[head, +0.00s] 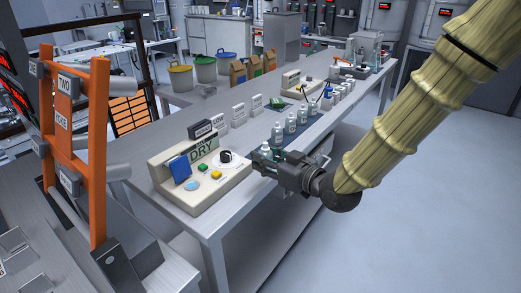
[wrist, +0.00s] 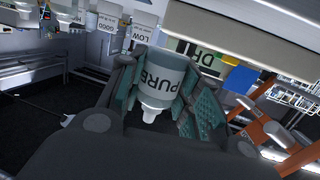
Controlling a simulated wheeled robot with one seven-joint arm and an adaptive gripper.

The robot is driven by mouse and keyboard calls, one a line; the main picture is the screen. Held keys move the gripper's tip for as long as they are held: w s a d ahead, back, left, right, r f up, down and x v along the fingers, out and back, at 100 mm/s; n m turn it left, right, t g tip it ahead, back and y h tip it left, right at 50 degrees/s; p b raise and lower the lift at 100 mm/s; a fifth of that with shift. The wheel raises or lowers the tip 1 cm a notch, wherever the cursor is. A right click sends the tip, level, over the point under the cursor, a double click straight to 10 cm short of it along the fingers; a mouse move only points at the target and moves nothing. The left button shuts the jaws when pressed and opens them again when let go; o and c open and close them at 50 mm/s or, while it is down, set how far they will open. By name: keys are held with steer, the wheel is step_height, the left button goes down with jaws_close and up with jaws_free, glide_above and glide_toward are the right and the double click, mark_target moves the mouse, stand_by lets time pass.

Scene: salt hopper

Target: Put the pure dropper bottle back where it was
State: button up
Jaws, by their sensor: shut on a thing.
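The dropper bottle labelled PURE (wrist: 168,75) is upside down in the wrist view, between the green-padded fingers of my gripper (wrist: 158,98). My gripper is shut on it. In the head view my gripper (head: 267,163) is at the front of the bench, just right of the DRY box, with the bottle's pale top (head: 266,147) showing above the fingers. The fingers hide its lower part, so I cannot tell whether it touches the bench.
The cream DRY box (head: 205,172) with buttons and a dial stands left of my gripper. A row of similar bottles (head: 290,125) runs back along the bench (head: 222,212). Small label signs (head: 239,115) stand behind. An orange frame (head: 98,150) is at left.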

steer(key=w, duration=0.4)
steer(key=w+p, duration=0.1)
steer(key=w, duration=0.4)
steer(key=w+a+f, duration=0.1)
steer(key=w, duration=0.3)
steer(key=shift+w+f, duration=0.1)
steer(key=shift+w, duration=0.2)
steer(key=shift+w+f+p, duration=0.1)
steer(key=shift+f+p, duration=0.35)
steer(key=shift+f, duration=1.4)
steer(key=shift+a+f, duration=0.1)
steer(key=o, duration=1)
steer(key=shift+r, duration=0.25)
steer(key=v, duration=0.6)
steer(key=b+v, duration=0.1)
steer(key=v, duration=0.5)
steer(key=shift+f, duration=0.2)
